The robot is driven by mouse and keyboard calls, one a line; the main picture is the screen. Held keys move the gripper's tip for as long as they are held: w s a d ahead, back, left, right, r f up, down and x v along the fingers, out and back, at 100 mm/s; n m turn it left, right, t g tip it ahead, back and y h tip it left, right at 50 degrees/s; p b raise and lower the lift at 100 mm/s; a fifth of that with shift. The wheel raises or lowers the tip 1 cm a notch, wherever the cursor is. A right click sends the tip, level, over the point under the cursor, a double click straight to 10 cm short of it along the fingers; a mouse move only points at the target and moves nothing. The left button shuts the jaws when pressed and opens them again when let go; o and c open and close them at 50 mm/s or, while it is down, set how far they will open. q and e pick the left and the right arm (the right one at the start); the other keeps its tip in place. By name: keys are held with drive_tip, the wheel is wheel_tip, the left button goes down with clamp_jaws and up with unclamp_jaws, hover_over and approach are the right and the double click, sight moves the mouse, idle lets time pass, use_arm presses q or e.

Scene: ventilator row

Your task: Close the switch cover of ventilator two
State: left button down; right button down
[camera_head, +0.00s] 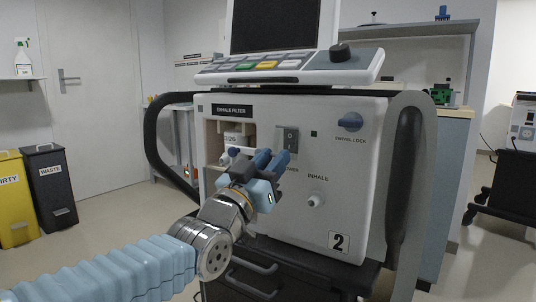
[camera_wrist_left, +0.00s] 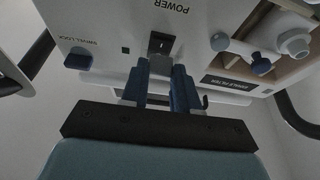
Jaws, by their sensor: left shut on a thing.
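Ventilator two (camera_head: 340,190) is a white box with a "2" label low on its front. Its black power switch (camera_head: 290,138) shows on the front panel, and in the left wrist view (camera_wrist_left: 160,42) it appears upside down below the word POWER. A small grey switch cover (camera_wrist_left: 160,64) lies beside the switch, and the switch face is uncovered. My left gripper (camera_head: 270,162) is at the panel beside the switch. Its blue fingers (camera_wrist_left: 166,88) are shut on the grey cover, which they partly hide. My right gripper is not in view.
A blue swivel-lock knob (camera_head: 350,121) and a white inhale port (camera_head: 316,199) are on the panel right of my gripper. The open exhale filter bay (camera_head: 232,140) is left. Black handle bars (camera_head: 160,145) flank the box. A screen and keypad (camera_head: 265,65) stand above.

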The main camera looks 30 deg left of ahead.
use_arm(q)
drive_tip(key=shift+w+f+t, duration=0.4)
drive_tip(key=shift+w+t, duration=0.15)
drive_tip(key=shift+t, duration=0.35)
drive_tip(key=shift+w+f+t, duration=0.4)
drive_tip(key=shift+w+t, duration=0.1)
drive_tip(key=shift+t, duration=0.4)
drive_tip(key=c, duration=0.8)
unclamp_jaws()
drive_tip(key=shift+c, duration=0.2)
